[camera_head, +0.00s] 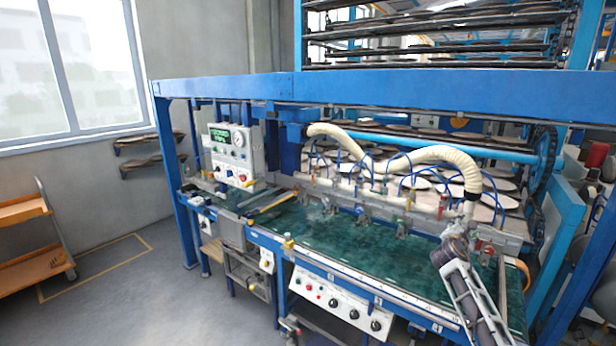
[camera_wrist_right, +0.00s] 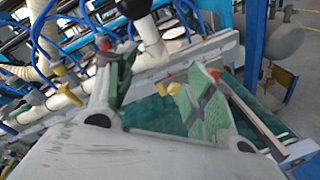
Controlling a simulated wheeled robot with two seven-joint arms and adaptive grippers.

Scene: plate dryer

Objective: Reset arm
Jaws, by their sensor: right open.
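My right arm comes in from the bottom right in the head view. Its gripper end (camera_head: 456,241) is over the right part of the machine's green work surface (camera_head: 345,240), near the cream hose end. In the right wrist view, the right gripper (camera_wrist_right: 162,72) has its two green-padded fingers spread wide apart. Nothing is held between them. The green surface and the machine's rail with small fittings show behind the fingers. In the head view the fingers are too small to make out clearly. My left arm and gripper are not seen.
A blue frame beam (camera_head: 420,88) spans above the work surface. A cream hose (camera_head: 440,155) hangs close to my right gripper. A control box (camera_head: 232,155) stands at the left, and a knob panel (camera_head: 340,303) is at the front. An orange cart (camera_head: 32,240) stands far left; floor between is clear.

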